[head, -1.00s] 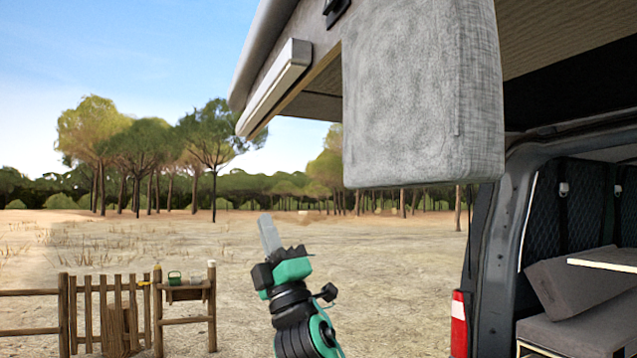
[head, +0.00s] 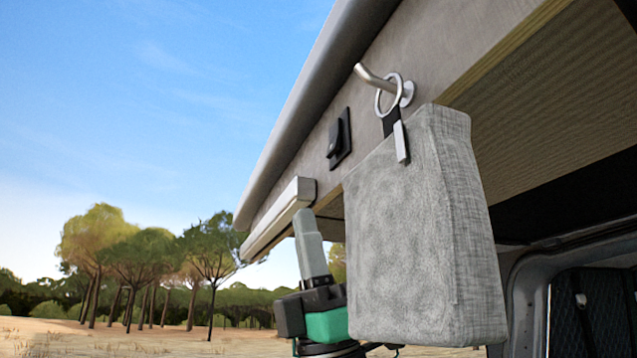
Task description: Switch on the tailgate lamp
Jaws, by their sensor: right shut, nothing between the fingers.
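The tailgate lamp (head: 277,219) is a long pale bar fixed along the underside edge of the raised tailgate (head: 318,95). A black switch (head: 339,139) on a dark plate sits on the tailgate panel, up and right of the lamp's near end. My right gripper (head: 304,214) points upward with its fingers shut and empty. In the picture its tips are just below the lamp's near end and below the switch; I cannot tell whether they touch anything. My left gripper is not in view.
A grey fabric bag (head: 420,235) hangs by a ring (head: 389,96) from a metal hook (head: 371,75), close on the right of my right gripper. The van's rear opening is at lower right. Open air lies to the left, with trees (head: 100,250) far behind.

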